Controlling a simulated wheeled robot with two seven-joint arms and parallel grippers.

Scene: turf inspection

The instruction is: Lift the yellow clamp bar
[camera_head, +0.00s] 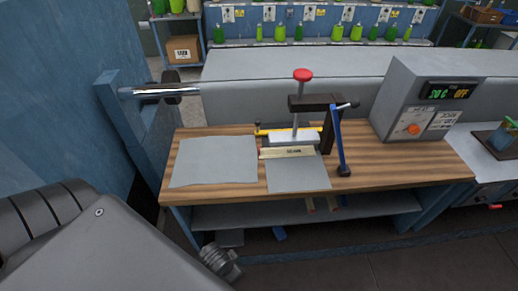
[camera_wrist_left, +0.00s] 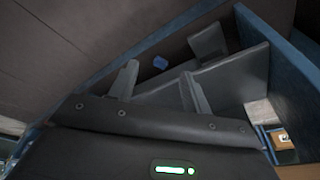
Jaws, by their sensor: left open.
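A yellow bar (camera_head: 313,129) lies across the wooden bench, partly hidden behind the grey block of a dark press with a red knob (camera_head: 303,75). A pale strip with dark lettering (camera_head: 288,152) lies in front of the block. A blue lever (camera_head: 338,140) stands at the press's right side. Grey sheets lie on the bench, one to the left (camera_head: 212,160) and one under the pale strip (camera_head: 298,178). My left gripper (camera_wrist_left: 160,73) shows in the left wrist view, with fingers apart and nothing between them. The yellow bar is not visible there. My right gripper is not in view.
The wooden bench (camera_head: 400,173) has a lower shelf. A grey box with a display (camera_head: 428,95) stands at its right end. A metal roller (camera_head: 160,91) is at the back left. Green bottles line the far wall. Dark floor lies in front.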

